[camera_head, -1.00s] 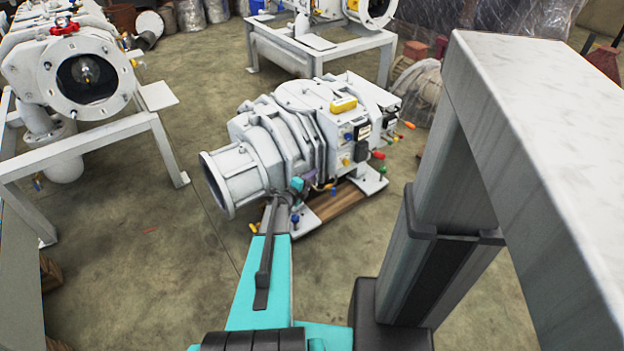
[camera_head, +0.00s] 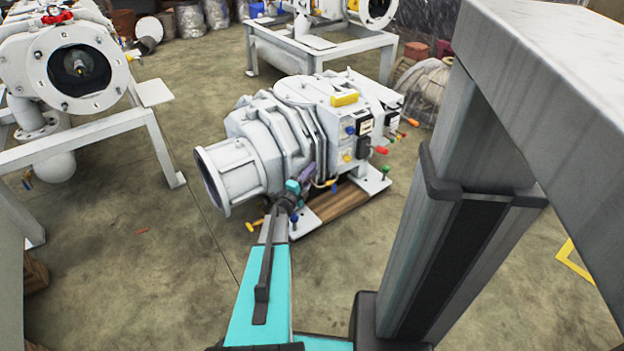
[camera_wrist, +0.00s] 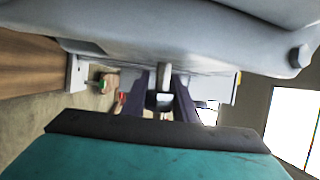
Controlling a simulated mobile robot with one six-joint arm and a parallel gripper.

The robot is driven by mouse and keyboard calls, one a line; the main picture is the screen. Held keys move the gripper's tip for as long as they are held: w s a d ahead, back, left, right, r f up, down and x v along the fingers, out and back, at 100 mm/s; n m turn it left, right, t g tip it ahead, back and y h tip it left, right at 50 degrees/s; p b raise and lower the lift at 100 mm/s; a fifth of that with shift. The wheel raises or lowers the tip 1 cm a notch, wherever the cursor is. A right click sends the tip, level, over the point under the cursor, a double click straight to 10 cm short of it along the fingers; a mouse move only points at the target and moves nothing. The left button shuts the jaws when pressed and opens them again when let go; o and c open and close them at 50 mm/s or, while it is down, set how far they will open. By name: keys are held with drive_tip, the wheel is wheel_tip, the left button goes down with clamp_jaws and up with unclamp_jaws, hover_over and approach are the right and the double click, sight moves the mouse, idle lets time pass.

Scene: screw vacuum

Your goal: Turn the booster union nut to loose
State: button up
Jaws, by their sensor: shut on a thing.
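The booster (camera_head: 290,125) is the large pale grey machine in the middle of the head view, with a wide round flange at its left end. My gripper (camera_head: 307,172) reaches its lower near side, with its purple fingers against the underside. In the wrist view my gripper (camera_wrist: 160,104) has one purple finger on each side of a small grey metal fitting (camera_wrist: 163,76) below the housing, and is shut on it. This fitting appears to be the union nut. Its turning position cannot be told. In the head view it is hidden by the fingers and wrist.
The booster stands on a wooden pallet (camera_head: 338,207) with white feet. Several coloured knobs and handles (camera_head: 382,151) stick out at its right. A white frame (camera_head: 95,148) with another pump is at the left. Another framed machine (camera_head: 320,50) stands behind.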

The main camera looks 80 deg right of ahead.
drive_tip(key=n+h+b, duration=0.2)
drive_tip(key=h+b, duration=0.1)
drive_tip(key=b, duration=0.2)
drive_tip(key=r+n+h+b, duration=0.1)
drive_tip(key=h+b, duration=0.1)
drive_tip(key=b, duration=0.3)
drive_tip(key=shift+w+a+r+n+h, duration=0.15)
drive_tip(key=shift+w+a+n+h, duration=0.05)
drive_tip(key=shift+n+h, duration=0.2)
drive_tip(key=shift+r, duration=0.15)
drive_tip(key=o, duration=1.1)
drive_tip(key=shift+c, duration=0.2)
drive_tip(key=shift+w+a, duration=0.1)
